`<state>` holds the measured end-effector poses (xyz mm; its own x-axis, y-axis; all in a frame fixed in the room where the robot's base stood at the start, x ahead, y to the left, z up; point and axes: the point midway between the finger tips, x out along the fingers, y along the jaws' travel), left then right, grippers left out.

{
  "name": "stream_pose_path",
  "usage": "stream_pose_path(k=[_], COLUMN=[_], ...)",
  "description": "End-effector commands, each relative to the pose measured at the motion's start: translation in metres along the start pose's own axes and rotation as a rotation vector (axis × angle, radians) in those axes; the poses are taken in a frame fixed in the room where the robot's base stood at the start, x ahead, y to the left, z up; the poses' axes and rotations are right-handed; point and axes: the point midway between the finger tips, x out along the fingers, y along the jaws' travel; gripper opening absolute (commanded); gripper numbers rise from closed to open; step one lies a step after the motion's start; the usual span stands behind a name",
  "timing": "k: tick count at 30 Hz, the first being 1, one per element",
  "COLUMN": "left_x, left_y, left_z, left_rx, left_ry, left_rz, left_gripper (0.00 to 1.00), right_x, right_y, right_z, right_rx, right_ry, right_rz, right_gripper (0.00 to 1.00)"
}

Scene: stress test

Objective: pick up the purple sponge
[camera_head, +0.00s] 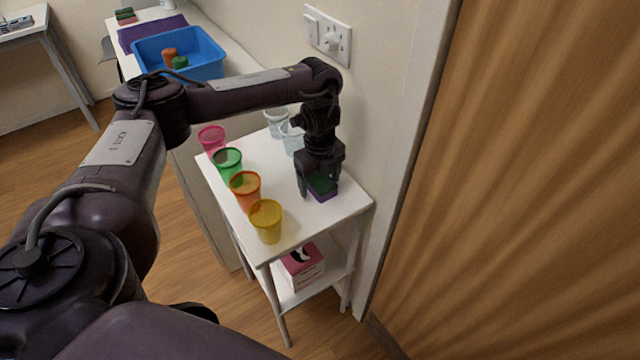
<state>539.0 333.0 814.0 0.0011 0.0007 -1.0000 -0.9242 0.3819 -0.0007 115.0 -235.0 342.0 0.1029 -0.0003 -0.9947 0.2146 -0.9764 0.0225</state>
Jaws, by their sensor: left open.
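The purple sponge (323,194) lies on the white side table (284,207), near its right edge. It has a dark green top layer and a purple lower layer. My left gripper (319,190) points down over the sponge. Its fingers stand open at the sponge's sides, and the gripper body hides part of its far side. I cannot tell whether the fingers touch it. My right gripper is not in view.
Pink (212,140), green (228,164), orange (246,190) and yellow (266,220) cups line the table's left side. Clear cups (277,121) stand behind. A pink-and-white box (302,265) is on the lower shelf. A wall and wooden door (510,180) bound the right.

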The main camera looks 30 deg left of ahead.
Motion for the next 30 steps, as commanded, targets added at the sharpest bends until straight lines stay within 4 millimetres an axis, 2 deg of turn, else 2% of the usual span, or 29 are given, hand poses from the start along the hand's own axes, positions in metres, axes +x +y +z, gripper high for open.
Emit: stream_pose_path(k=[2,12,23,26,30], left_x=[0.0,0.0,-0.002,-0.008,-0.026], left_y=[0.0,0.0,0.0,-0.001,-0.001], left_z=[0.0,0.0,0.0,0.0,0.0], left_rx=[0.0,0.001,0.001,0.001,0.001], left_ry=[0.0,0.0,0.0,0.0,0.0], left_rz=[0.0,0.0,-0.001,-0.002,-0.003], left_gripper=[0.73,0.28,0.28,0.28,0.28], right_x=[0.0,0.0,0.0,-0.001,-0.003], right_y=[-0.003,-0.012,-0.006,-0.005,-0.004], right_z=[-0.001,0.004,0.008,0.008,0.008], right_rx=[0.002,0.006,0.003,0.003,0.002], right_ry=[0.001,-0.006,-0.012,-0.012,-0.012], right_rz=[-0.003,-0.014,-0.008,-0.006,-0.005], right_gripper=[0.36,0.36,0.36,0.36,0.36])
